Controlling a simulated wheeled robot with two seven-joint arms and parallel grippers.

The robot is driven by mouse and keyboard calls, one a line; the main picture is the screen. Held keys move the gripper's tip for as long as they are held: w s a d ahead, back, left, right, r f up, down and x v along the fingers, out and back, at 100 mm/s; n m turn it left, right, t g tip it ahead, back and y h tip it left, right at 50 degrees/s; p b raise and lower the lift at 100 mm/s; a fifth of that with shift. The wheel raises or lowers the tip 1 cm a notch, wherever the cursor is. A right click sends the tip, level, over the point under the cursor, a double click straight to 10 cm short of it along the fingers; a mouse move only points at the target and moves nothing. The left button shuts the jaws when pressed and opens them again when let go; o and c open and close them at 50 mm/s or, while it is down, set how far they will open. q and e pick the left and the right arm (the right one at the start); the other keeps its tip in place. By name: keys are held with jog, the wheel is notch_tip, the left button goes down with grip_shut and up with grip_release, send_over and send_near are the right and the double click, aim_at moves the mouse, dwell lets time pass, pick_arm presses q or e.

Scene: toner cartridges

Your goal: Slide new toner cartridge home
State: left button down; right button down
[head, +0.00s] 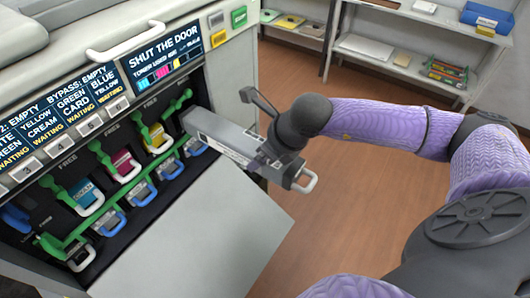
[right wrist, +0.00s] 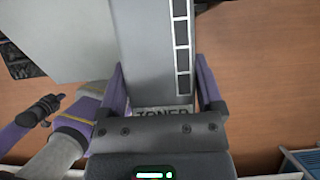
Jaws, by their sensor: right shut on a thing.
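A long grey toner cartridge (head: 222,132) points into the printer's open front at the right end of the cartridge row. Its far end is at the printer opening (head: 176,122); how deep it sits is unclear. My right gripper (head: 268,160) is shut on the cartridge near that end. In the right wrist view, the fingers flank the grey body (right wrist: 140,50), marked TONER. My left gripper is outside the head view; a dark arm end (right wrist: 40,110), possibly it, shows in the wrist view.
The printer's grey door (head: 190,245) hangs open below the slots. Blue (head: 84,196), magenta (head: 124,165) and yellow (head: 157,138) cartridges sit left, with green levers beside them. The screen (head: 160,58) reads SHUT THE DOOR. Shelves (head: 400,55) stand behind; floor right is clear.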

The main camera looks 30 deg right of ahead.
aim_at(247, 141)
jog(key=shift+w+a+b, duration=0.2)
jog(key=shift+w, duration=0.25)
jog(key=shift+w+a+b, duration=0.2)
jog(key=shift+w, duration=0.25)
pick_arm(q)
jog(key=shift+f, duration=0.4)
pick_arm(e)
jog(key=shift+w, duration=0.1)
jog(key=shift+w+a+b, duration=0.3)
jog(key=shift+w, duration=0.4)
jog(key=shift+w+a, duration=0.2)
jog(key=shift+w, duration=0.2)
pick_arm(q)
jog(key=shift+a+f, duration=0.4)
jog(key=shift+d, duration=0.1)
